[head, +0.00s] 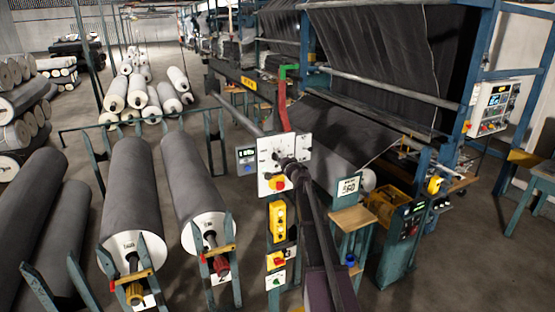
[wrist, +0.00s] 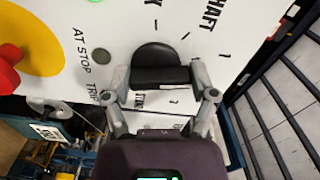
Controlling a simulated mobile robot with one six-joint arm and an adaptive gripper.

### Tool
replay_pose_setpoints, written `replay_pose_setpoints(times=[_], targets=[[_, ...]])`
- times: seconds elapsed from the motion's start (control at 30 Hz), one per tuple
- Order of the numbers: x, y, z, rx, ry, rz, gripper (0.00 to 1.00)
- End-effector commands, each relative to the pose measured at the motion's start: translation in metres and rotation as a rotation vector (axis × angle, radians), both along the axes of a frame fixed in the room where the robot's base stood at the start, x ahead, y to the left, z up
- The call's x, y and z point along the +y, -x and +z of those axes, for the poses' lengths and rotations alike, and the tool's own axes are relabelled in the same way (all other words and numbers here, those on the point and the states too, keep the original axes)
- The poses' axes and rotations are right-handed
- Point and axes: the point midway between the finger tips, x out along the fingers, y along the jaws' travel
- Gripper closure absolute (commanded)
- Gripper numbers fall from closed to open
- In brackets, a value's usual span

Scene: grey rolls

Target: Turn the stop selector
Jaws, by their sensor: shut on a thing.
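The stop selector is a black knob (wrist: 160,57) on a white panel (wrist: 55,15), with printed marks and words around it. In the wrist view my gripper (wrist: 162,80) has one finger on each side of the knob's bar and is shut on it. Part of the lettering below the knob is covered by my fingers. In the head view my gripper (head: 289,166) is at the white panel (head: 266,148), and my arm hides the knob there.
A red button (wrist: 8,72) on a yellow disc sits left of the knob. Below the panel hang a yellow box (head: 278,220) and another red button. Grey rolls (head: 133,195) lie on stands at left. A loom with dark cloth (head: 380,50) fills the right.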

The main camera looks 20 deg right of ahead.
Motion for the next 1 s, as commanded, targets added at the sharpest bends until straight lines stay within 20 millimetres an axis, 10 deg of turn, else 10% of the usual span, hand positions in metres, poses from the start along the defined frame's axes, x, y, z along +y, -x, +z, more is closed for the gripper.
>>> replay_pose_setpoints(times=[1.0], targets=[[0.0012, -0.0016, -0.0025, -0.027, 0.778, -0.002, 0.73]])
